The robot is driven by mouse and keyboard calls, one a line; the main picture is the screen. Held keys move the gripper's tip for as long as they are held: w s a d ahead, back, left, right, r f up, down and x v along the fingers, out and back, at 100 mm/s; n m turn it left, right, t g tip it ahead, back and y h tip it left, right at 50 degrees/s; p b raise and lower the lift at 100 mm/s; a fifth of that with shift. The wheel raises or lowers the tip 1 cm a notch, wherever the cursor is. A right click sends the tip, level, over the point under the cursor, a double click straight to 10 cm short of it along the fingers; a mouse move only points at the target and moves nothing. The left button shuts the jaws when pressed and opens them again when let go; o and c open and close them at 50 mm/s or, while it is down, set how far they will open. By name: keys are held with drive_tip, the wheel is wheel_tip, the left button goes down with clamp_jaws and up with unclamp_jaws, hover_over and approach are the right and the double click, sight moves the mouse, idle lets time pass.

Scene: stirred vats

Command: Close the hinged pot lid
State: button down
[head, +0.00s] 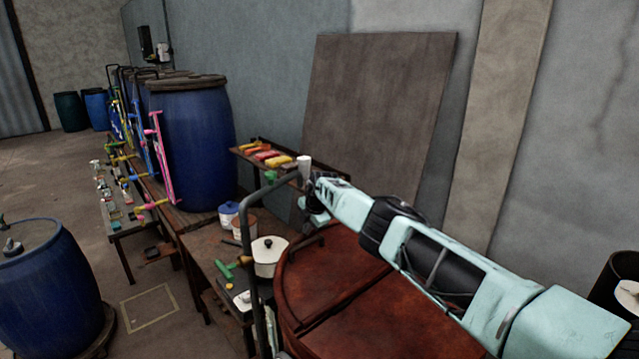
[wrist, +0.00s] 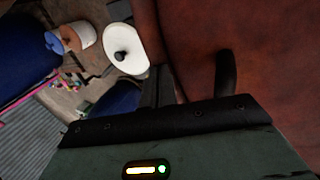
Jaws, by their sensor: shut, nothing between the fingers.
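The white pot (head: 266,266) stands on the dark bench, left of the big red-brown round vat top. Its pale lid with a black knob (head: 267,243) lies over the mouth and looks about level; whether it is fully seated is hard to tell. The lid also shows in the wrist view (wrist: 118,64), to the upper left of my gripper. My gripper (head: 316,212) is shut and empty, above the vat top's far edge and apart from the pot. Its fingers show in the wrist view (wrist: 158,88). The lid's hinge is not clear.
The red-brown vat top (head: 350,315) has a dark curved handle and a dark upright pipe (head: 254,285) at its left. A green-handled tool (head: 226,269) and a white-lidded blue tub (head: 228,215) share the bench. Blue barrels (head: 195,145) stand behind.

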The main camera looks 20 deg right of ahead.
drive_tip(key=shift+r+p, duration=0.3)
drive_tip(key=shift+r, duration=0.15)
drive_tip(key=shift+d+b, duration=0.1)
drive_tip(key=shift+b, duration=0.3)
